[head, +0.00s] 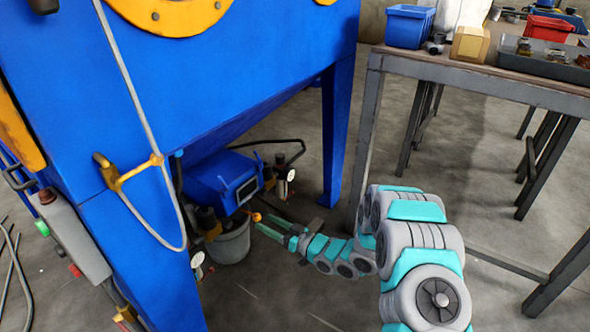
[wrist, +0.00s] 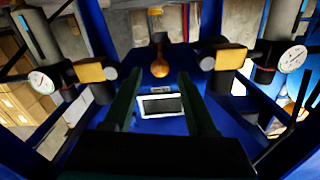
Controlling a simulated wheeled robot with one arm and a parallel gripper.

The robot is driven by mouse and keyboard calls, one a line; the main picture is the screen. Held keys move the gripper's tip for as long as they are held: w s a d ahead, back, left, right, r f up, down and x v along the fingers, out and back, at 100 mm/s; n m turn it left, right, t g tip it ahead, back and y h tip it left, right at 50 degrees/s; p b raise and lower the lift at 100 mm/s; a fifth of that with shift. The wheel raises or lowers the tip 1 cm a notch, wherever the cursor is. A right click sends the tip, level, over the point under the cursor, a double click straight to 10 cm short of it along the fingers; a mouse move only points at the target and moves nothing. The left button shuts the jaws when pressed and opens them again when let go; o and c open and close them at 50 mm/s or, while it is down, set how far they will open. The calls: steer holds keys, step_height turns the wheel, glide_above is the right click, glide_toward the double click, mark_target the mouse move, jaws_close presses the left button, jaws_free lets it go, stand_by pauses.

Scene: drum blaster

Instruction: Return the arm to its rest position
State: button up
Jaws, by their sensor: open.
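My arm reaches from the lower right of the head view toward the underside of the large blue blaster cabinet (head: 240,60). My gripper (head: 258,222) is at the arm's far end, its two green fingers apart and nothing seen between them. It is close to an orange knob (head: 256,217) in front of a blue box with a small screen (head: 247,190). In the wrist view the dark fingers (wrist: 160,95) are spread, with the orange knob (wrist: 160,68) and the screen (wrist: 161,105) showing between them. I cannot tell whether a finger touches the knob.
A grey bucket (head: 231,245) stands under the cabinet beside my gripper. A blue cabinet leg (head: 337,130) is behind the arm. A metal workbench (head: 470,75) with a blue bin (head: 409,26) is at the right. Pressure gauges (wrist: 293,58) flank the box. Floor (head: 290,290) is clear in front.

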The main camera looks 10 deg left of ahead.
steer(key=shift+w, duration=0.1)
steer(key=w+d+r+m+t+h+p, duration=0.1)
steer(key=w+d+r+h, duration=0.3)
steer(key=d, duration=0.2)
steer(key=w+d+r+m+t+h+p, duration=0.1)
steer(key=w+d+r+h+p, duration=0.1)
steer(key=w+d+r+h, duration=0.3)
steer(key=s+d+r+m+g+h+p, duration=0.1)
steer(key=s+d+r+m+h, duration=0.2)
steer(key=d, duration=0.6)
steer(key=s+d+r+m+h+p, duration=0.1)
steer(key=s+d+r+h+p, duration=0.15)
steer(key=s+d+r, duration=0.5)
steer(key=s+d+r+m+g+h, duration=0.2)
steer(key=s+d+h, duration=0.1)
steer(key=s+d, duration=0.45)
steer(key=s+r+m+g+p, duration=0.1)
steer(key=s+r+g, duration=0.1)
steer(key=s, duration=0.9)
steer(key=s+d+r+m+g+p, duration=0.1)
steer(key=s+r+g, duration=0.2)
steer(key=s, duration=0.8)
steer(key=s+d+r+m+g+p, duration=0.1)
steer(key=s+r+g+p, duration=0.1)
steer(key=s, duration=0.9)
steer(key=shift+r+y, duration=0.35)
steer(key=shift+r, duration=0.5)
steer(key=shift+s, duration=0.1)
